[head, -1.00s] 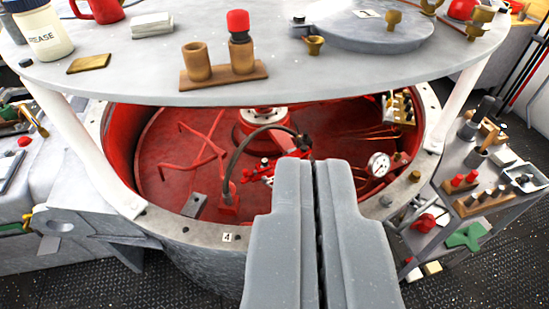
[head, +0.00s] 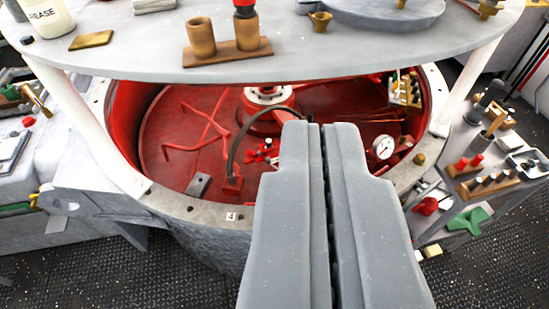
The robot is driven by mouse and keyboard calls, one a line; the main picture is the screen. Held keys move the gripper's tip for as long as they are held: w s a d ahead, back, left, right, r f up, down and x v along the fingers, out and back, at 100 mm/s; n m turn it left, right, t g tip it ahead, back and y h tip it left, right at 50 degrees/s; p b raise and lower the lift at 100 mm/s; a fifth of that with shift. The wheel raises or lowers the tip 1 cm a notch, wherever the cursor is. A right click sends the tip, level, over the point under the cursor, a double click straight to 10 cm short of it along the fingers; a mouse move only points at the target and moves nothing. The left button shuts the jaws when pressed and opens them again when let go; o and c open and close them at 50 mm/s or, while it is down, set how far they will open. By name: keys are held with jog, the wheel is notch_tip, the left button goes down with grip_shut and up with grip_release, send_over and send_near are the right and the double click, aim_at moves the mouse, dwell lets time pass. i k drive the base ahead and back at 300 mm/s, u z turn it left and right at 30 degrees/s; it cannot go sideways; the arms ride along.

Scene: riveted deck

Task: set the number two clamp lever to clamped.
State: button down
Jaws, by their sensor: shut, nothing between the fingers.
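My gripper (head: 318,124) is shut and empty, and it reaches forward over the near rim of the round red-lined tub. I cannot pick out a number two clamp lever for certain in this view. A small plate marked 4 (head: 230,216) sits on the near rim, left of my gripper. A red-handled fitting (head: 427,206) shows low on the right, beside the tub; I see no number on it. A small red fitting (head: 262,151) inside the tub is just left of my fingertips. My gripper hides part of the near rim and the tub floor.
A round grey tabletop (head: 340,50) on white posts (head: 90,135) overhangs the tub. It carries wooden cups (head: 202,37) and a brass plate (head: 91,41). A pressure gauge (head: 383,147) is right of my fingers. A cluttered side bench (head: 530,200) stands at the right.

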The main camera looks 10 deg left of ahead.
aim_at(268, 160)
jog(key=u, duration=2.5)
jog(key=k, duration=0.95)
jog(key=z, duration=2.05)
jog(key=i, duration=0.5)
jog(key=u, duration=0.15)
